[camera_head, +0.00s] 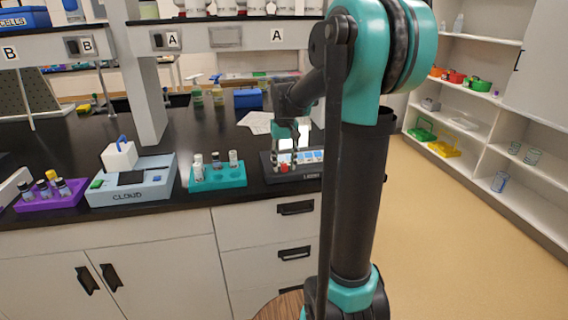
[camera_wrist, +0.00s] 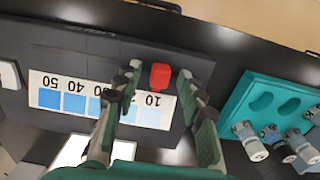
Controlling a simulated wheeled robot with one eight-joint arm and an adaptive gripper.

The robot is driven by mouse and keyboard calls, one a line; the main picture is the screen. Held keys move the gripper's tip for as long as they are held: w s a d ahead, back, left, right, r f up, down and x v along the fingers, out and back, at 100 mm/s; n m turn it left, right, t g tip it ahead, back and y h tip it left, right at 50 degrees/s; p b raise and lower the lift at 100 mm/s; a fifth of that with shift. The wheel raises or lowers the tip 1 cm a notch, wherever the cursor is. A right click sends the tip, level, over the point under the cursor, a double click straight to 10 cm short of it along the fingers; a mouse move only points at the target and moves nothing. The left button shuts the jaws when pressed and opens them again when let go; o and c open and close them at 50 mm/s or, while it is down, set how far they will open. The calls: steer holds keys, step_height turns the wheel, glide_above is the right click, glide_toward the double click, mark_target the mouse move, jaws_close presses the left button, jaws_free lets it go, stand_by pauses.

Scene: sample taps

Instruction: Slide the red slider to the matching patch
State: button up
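The red slider (camera_wrist: 160,76) sits on a dark board (camera_wrist: 95,42), beside the end of a strip marked 10. It also shows small in the head view (camera_head: 284,168). The strip carries blue patches (camera_wrist: 74,103), darker toward 50 and paler toward 10; the labels read upside down in the wrist view. The 20 and part of the 30 are hidden by a finger. My gripper (camera_wrist: 158,78) is open, with one finger on each side of the slider and a small gap visible on both sides. It also shows over the board in the head view (camera_head: 286,150).
A teal rack (camera_wrist: 250,92) with several small vials stands close beside the board. A grey CLOUD unit (camera_head: 130,185) and a purple rack (camera_head: 50,197) are further left. A bright blank panel (camera_wrist: 75,151) stands behind the strip. The counter's front edge is close.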

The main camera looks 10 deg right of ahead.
mark_target(284, 164)
step_height(284, 164, up, 12)
stand_by(0.6)
steer(key=s+f+t, duration=0.4)
steer(key=s+f, duration=1.8)
steer(key=f, duration=0.3)
steer(key=shift+s+d+f, duration=0.15)
steer(key=shift+d+f, duration=0.05)
steer(key=shift+f, duration=0.15)
